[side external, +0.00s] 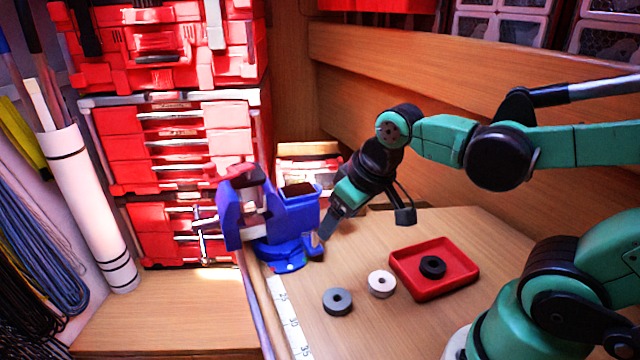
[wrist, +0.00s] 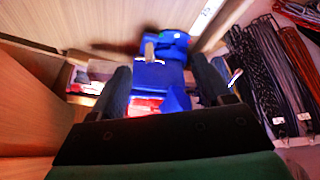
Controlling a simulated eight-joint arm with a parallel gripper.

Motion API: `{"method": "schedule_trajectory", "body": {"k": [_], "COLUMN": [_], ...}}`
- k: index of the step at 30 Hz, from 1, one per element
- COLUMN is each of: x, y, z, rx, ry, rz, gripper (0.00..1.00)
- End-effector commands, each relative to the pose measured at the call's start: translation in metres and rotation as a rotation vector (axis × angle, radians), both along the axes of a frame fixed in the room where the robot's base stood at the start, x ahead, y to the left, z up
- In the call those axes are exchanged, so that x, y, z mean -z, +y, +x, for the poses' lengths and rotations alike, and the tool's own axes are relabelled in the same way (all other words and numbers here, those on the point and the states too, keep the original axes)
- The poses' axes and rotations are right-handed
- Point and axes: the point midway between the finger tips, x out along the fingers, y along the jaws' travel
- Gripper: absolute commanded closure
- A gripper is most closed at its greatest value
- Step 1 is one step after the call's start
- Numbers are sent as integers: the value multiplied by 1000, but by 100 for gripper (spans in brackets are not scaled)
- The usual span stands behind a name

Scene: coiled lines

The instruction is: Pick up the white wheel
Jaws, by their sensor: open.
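The white wheel (side external: 382,283) lies flat on the wooden table, between a grey wheel (side external: 337,301) and a red tray (side external: 470,268). A black wheel (side external: 432,267) lies inside the tray. My gripper (side external: 316,240) is near the blue vise, behind and to the left of the white wheel, and apart from it. In the wrist view my gripper (wrist: 163,85) has its two dark fingers spread wide with nothing held between them. The wheels do not show in the wrist view.
A blue vise (side external: 292,218) is mounted at the table's left edge, close to my gripper; it also shows between the fingers in the wrist view (wrist: 158,75). A measuring strip (side external: 284,312) runs along that edge. Red toolboxes (side external: 170,140) stand behind. Bare table (side external: 390,335) lies in front of the wheels.

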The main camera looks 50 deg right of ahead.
Motion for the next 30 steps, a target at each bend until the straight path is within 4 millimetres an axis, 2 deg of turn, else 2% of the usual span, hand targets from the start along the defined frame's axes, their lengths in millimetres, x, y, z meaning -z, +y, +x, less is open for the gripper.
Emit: {"method": "schedule_trajectory", "body": {"k": [9, 15, 23, 30], "x": [43, 64, 78, 103], "y": [-33, -45, -48, -47], "z": [-5, -14, -21, -31], "rx": [28, 34, 37, 36], "ry": [518, 749, 829, 827], "rz": [-4, 25, 42, 41], "gripper": [28, 28, 28, 28]}}
